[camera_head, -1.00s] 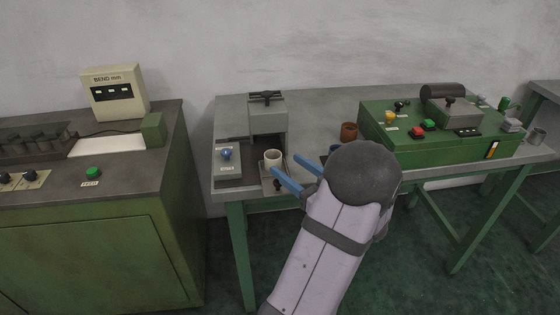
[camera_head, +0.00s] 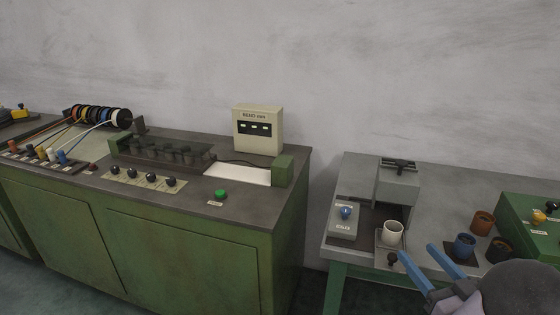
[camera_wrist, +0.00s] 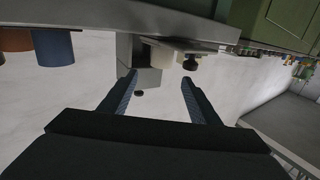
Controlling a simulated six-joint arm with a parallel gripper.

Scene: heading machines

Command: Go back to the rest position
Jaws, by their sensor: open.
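My gripper (camera_head: 418,253) has two blue fingers and is at the lower right of the head view. It is open, with nothing between the fingers. It appears just right of and in front of a white cup (camera_head: 393,232). The cup stands upright on a small plate at the front of the grey machine (camera_head: 397,186). In the wrist view my open gripper (camera_wrist: 158,80) has dark fingers, apart, and the picture is upside down.
A blue cup (camera_head: 464,246), an orange-brown cup (camera_head: 483,223) and a dark cup (camera_head: 499,250) stand right of the fingers. A green machine (camera_head: 530,225) lies beyond. At left is a green cabinet (camera_head: 190,260) with a bend meter (camera_head: 258,130) on top.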

